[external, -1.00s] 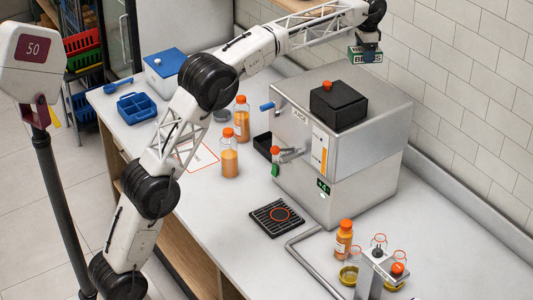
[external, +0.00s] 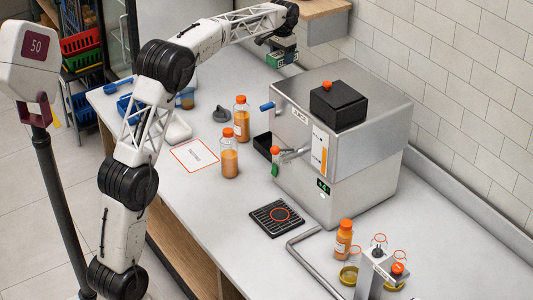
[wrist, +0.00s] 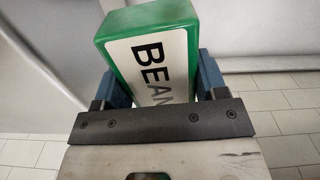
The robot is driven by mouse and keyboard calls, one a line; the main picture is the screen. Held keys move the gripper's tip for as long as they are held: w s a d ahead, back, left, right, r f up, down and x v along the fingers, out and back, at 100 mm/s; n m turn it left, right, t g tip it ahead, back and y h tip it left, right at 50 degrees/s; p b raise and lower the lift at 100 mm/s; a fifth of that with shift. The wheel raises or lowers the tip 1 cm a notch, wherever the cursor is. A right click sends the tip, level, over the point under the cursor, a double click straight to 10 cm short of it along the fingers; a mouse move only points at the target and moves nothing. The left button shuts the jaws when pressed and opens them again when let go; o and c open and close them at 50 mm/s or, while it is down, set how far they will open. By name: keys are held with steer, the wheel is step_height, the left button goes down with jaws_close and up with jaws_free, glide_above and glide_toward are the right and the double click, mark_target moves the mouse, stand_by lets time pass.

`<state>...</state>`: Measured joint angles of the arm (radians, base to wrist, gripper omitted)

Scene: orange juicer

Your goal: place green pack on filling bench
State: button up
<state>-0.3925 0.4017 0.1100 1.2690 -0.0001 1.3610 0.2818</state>
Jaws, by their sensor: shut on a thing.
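The green pack (external: 282,59) is a small green box with a white label reading "BEAN…". My gripper (external: 282,46) is shut on it and holds it in the air, behind and left of the steel juicer. In the wrist view, the green pack (wrist: 150,48) sits between the two blue fingers of my gripper (wrist: 155,78); its lower part is hidden by the gripper body. The long pale counter (external: 235,190), which looks like the filling bench, runs below my arm; the pack is apart from it.
The juicer (external: 330,150) with a black lid stands right of centre. Orange bottles (external: 229,160) stand left of it. A red-outlined mat (external: 194,155) lies on the counter's left part. A drip grid (external: 277,218) lies in front. A wooden shelf (external: 312,9) is at the back.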

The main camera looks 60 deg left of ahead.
steer(key=s+a+f+n, duration=0.3)
steer(key=s+a+f, duration=0.55)
steer(key=s, duration=0.35)
steer(key=s+a+f+n, duration=0.3)
steer(key=s+a+f, duration=0.4)
steer(key=s+a, duration=0.35)
steer(key=s+d+f+m, duration=0.2)
steer(key=s+d+f, duration=0.3)
steer(key=s+f, duration=0.1)
steer(key=s+d+f+m, duration=0.2)
steer(key=s+d+f, duration=0.3)
steer(key=s+f, duration=0.2)
steer(key=s+d+f+m, duration=0.3)
steer(key=s+d+f, duration=0.3)
steer(key=s, duration=0.3)
steer(key=shift+s+d+f, duration=0.1)
steer(key=shift+s+f, duration=0.15)
steer(key=shift+f, duration=0.5)
steer(key=w+a, duration=0.3)
steer(key=w, duration=0.1)
steer(key=w+a+f, duration=0.1)
steer(key=w+a, duration=0.6)
steer(key=w, duration=0.1)
steer(key=shift+w+a+f, duration=0.1)
steer(key=shift+a+f, duration=0.15)
